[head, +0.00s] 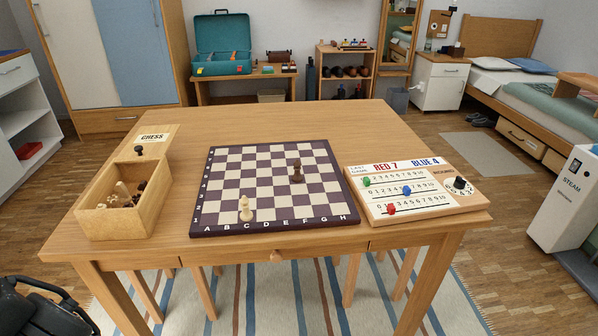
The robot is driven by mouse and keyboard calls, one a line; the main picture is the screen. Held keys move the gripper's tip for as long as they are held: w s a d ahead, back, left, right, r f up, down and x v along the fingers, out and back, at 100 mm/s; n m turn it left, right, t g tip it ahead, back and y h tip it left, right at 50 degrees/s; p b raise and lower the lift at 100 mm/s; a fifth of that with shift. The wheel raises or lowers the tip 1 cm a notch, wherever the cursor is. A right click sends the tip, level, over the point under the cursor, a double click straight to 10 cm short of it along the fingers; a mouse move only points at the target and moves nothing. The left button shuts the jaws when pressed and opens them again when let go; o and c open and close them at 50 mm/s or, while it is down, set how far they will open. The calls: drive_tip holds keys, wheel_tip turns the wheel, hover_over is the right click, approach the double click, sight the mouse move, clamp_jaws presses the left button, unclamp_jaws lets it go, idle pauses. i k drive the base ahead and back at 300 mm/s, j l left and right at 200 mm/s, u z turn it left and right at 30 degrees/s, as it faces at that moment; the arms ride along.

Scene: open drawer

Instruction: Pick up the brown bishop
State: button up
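A dark brown chess piece (296,172) stands upright on the chessboard (199,214), right of the board's middle. It is too small to tell for sure that it is the bishop. A cream piece (246,209) stands upright nearer the board's front edge. An open wooden chess box (108,222) left of the board holds several cream and brown pieces, partly hidden by its walls. My gripper (62,306), black, shows in part at the bottom left corner, low and in front of the table, far from the pieces. Its finger opening is not clear.
A scoreboard (420,203) with coloured pegs and a black knob lies right of the board. The box lid (154,134), marked CHESS with a dark knob, sits at the box's back. The table (290,120) is clear behind the board. A drawer knob (277,256) projects from its front.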

sight(297, 178)
drive_tip(key=i+l+u, duration=0.15)
drive_tip(key=u, duration=0.2)
drive_tip(key=i+l+u, duration=0.15)
drive_tip(key=l+u, duration=0.25)
drive_tip(key=i+l, duration=0.1)
drive_tip(key=i, duration=0.35)
